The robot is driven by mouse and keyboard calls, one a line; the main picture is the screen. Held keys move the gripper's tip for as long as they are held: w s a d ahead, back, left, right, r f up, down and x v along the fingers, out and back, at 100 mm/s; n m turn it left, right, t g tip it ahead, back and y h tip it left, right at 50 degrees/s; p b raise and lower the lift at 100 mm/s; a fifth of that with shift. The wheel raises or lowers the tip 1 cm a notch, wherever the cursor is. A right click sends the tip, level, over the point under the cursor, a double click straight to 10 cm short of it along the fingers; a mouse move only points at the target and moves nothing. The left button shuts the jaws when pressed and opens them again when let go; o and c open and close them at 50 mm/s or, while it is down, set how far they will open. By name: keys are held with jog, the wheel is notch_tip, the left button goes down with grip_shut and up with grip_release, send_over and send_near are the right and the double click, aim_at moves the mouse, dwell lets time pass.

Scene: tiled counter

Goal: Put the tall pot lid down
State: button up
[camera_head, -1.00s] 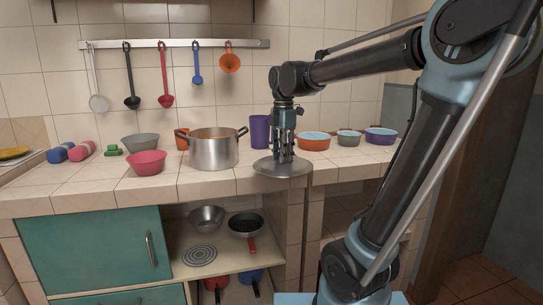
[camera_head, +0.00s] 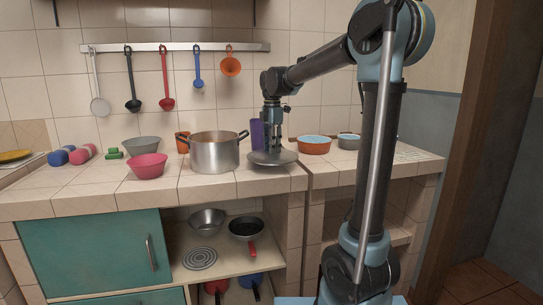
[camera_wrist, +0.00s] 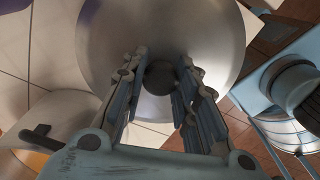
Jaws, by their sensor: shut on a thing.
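The pot lid (camera_head: 284,157) is a round, grey metal disc, roughly level, over the counter to the right of the steel pot. In the wrist view the lid (camera_wrist: 215,35) fills the upper middle, with its dark round knob (camera_wrist: 160,78) between the fingers. My gripper (camera_head: 272,146) is above the lid and shut on its knob; the fingers also show in the wrist view (camera_wrist: 158,72). I cannot tell whether the lid touches the counter or hangs just above it. The steel pot (camera_head: 214,156) stands uncovered, close to the lid's left side.
A purple cup (camera_head: 256,134) stands behind my gripper. An orange bowl (camera_head: 313,147) and a grey bowl (camera_head: 349,142) are to the right. A pink bowl (camera_head: 147,167) sits left of the pot. The tiled counter (camera_head: 245,188) is clear in front of the lid.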

jog(key=shift+w+f, duration=0.15)
jog(key=shift+f, duration=1.6)
jog(key=o, duration=1.1)
jog(key=shift+o, duration=0.2)
